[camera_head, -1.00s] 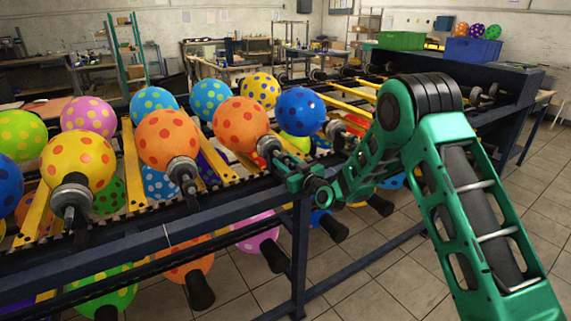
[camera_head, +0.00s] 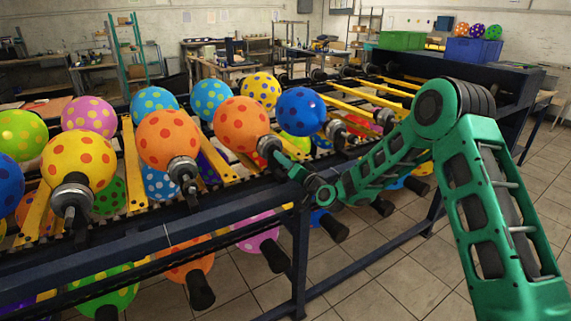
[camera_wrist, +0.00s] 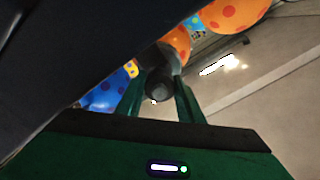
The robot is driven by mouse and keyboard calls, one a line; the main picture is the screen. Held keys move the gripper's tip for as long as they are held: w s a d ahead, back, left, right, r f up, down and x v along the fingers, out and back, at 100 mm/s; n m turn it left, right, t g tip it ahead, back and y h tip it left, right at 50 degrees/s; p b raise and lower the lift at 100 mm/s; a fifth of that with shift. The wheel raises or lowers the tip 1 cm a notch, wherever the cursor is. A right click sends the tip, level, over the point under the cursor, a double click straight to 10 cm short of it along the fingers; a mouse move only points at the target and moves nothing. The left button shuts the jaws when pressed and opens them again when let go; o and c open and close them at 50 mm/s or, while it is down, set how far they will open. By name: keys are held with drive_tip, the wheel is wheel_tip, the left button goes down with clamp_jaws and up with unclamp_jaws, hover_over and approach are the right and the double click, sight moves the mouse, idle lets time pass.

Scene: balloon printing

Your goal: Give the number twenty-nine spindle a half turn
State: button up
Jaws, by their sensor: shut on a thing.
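My gripper (camera_head: 275,154) is at the near end of a dark spindle (camera_head: 267,143) that carries an orange balloon with red dots (camera_head: 240,123). In the wrist view, the two green fingers (camera_wrist: 160,100) stand either side of the dark spindle end (camera_wrist: 159,84), and the gripper is shut on it. The orange balloon (camera_wrist: 177,43) shows just beyond it. No number can be read on any spindle, so I cannot confirm this is twenty-nine.
Another orange balloon (camera_head: 167,139) on its spindle is to the left, and a blue balloon (camera_head: 301,111) to the right. Yellow bars (camera_head: 134,165) lie between spindles. The dark blue rack rail (camera_head: 140,245) runs below my gripper. Open tiled floor (camera_head: 390,270) lies in front of the rack.

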drive_tip(key=m, duration=0.3)
drive_tip(key=shift+w+d+m, duration=0.15)
drive_tip(key=shift+d+m, duration=0.1)
drive_tip(key=shift+m, duration=1.75)
drive_tip(key=o, duration=0.9)
drive_tip(key=shift+f, duration=0.1)
drive_tip(key=shift+o, duration=0.9)
drive_tip(key=shift+a, duration=0.1)
drive_tip(key=v, duration=1)
drive_tip(key=shift+s+d, duration=0.3)
